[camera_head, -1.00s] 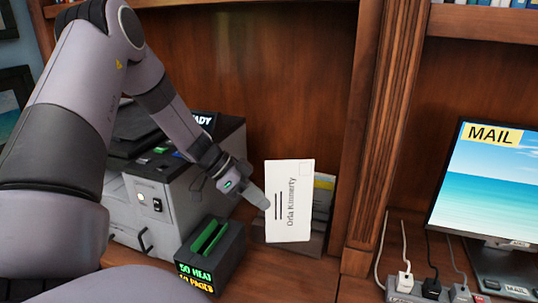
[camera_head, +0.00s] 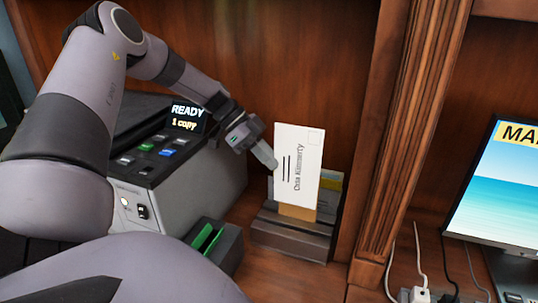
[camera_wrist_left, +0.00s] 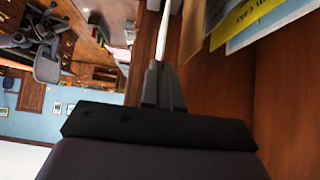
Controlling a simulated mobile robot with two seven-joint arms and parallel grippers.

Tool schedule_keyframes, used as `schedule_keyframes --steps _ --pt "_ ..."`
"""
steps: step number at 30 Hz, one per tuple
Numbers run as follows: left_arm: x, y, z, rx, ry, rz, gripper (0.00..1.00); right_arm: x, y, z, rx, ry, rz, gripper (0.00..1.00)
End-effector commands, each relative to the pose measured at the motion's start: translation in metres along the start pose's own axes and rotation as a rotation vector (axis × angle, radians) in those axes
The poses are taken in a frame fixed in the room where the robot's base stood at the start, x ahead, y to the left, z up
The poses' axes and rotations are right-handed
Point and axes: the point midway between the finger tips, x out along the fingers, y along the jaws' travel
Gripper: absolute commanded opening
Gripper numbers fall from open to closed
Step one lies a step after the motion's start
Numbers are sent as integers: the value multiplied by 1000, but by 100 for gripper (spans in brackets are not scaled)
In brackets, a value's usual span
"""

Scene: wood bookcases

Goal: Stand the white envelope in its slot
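The white envelope (camera_head: 297,165) is upright, its address side facing me, in the head view. My left gripper (camera_head: 268,158) is shut on its left edge. In the left wrist view the fingers (camera_wrist_left: 165,85) close on the thin edge of the envelope (camera_wrist_left: 165,28). The envelope is in front of and above the dark slotted letter holder (camera_head: 290,238). A tan envelope (camera_head: 298,212) and other papers (camera_head: 331,190) stand in the holder behind it. The white envelope's lower edge shows above the front slot bars. My right gripper is not in view.
A copier (camera_head: 150,165) with a READY display stands left of the holder. A small dark box with a green slot (camera_head: 208,240) sits in front of it. A wooden post (camera_head: 415,130) rises close on the right, with a monitor (camera_head: 505,190) and plugs (camera_head: 420,295) beyond.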

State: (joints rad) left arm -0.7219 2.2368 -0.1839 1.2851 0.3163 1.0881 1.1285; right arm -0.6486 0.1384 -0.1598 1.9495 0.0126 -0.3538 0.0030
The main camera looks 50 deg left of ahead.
Motion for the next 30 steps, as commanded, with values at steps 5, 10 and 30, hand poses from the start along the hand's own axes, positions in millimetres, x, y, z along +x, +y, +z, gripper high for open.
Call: schedule_keyframes --steps 5,10,30 --pt "0 0 0 -1 1 -1 0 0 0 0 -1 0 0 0" --pt "-1 0 0 -2 -2 -2 0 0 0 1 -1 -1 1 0" --pt "37 0 40 -2 -5 -2 0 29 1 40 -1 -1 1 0"
